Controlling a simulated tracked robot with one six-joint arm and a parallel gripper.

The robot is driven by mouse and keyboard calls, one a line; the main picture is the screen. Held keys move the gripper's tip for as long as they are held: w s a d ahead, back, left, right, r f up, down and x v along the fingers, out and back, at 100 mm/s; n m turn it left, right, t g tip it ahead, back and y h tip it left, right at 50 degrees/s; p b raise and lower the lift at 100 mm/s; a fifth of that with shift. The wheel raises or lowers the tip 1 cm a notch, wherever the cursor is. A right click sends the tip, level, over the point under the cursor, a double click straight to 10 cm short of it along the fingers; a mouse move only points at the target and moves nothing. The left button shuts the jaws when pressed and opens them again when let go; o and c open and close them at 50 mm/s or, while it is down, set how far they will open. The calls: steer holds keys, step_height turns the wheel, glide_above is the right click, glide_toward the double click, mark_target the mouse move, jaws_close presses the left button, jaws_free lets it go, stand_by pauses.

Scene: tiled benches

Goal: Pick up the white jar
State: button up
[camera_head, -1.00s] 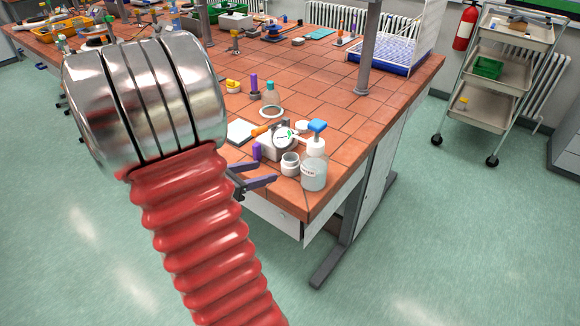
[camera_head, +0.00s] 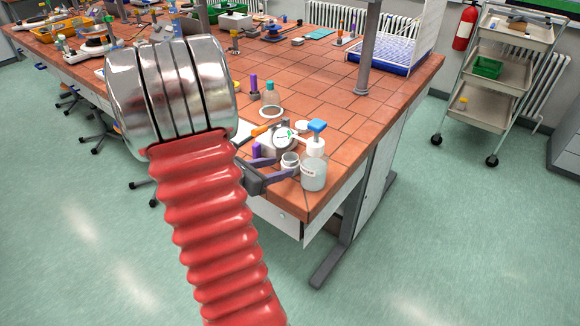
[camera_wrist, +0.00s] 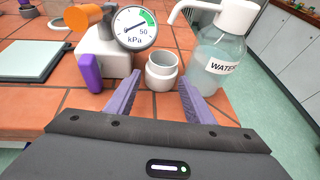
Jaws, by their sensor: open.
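The white jar (camera_wrist: 162,72) stands upright and open-topped on the tiled bench, near its front corner. In the wrist view it is just beyond and between the two purple fingers of my gripper (camera_wrist: 156,100), which is open and empty. In the head view the jar (camera_head: 290,160) is partly hidden by my gripper (camera_head: 279,165), whose fingers reach in from the left at the bench edge. I cannot tell whether a finger touches it.
A water bottle (camera_wrist: 221,48) stands close on the jar's right. A pressure gauge (camera_wrist: 134,27) on a white block and a purple block (camera_wrist: 90,73) stand to its left. A pale flat plate (camera_wrist: 30,60) lies further left. The bench's front edge is close.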

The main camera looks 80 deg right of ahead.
mark_target(284, 163)
steer(key=shift+r+x, duration=0.15)
steer(key=shift+x, duration=1.15)
steer(key=shift+r+x, duration=0.1)
steer(key=shift+x, duration=1.15)
steer(key=shift+s, duration=0.1)
steer(key=shift+c, duration=0.2)
steer(key=c, duration=0.8)
steer(key=shift+r, duration=0.1)
steer(key=shift+r, duration=0.3)
steer(key=w+a, duration=0.3)
steer(key=a, duration=0.2)
steer(key=w+a, duration=0.3)
steer(key=a, duration=0.2)
steer(key=w+a, duration=0.3)
steer(key=a, duration=0.2)
steer(key=shift+w+a, duration=0.15)
steer(key=shift+a, duration=0.05)
steer(key=shift+f, duration=0.1)
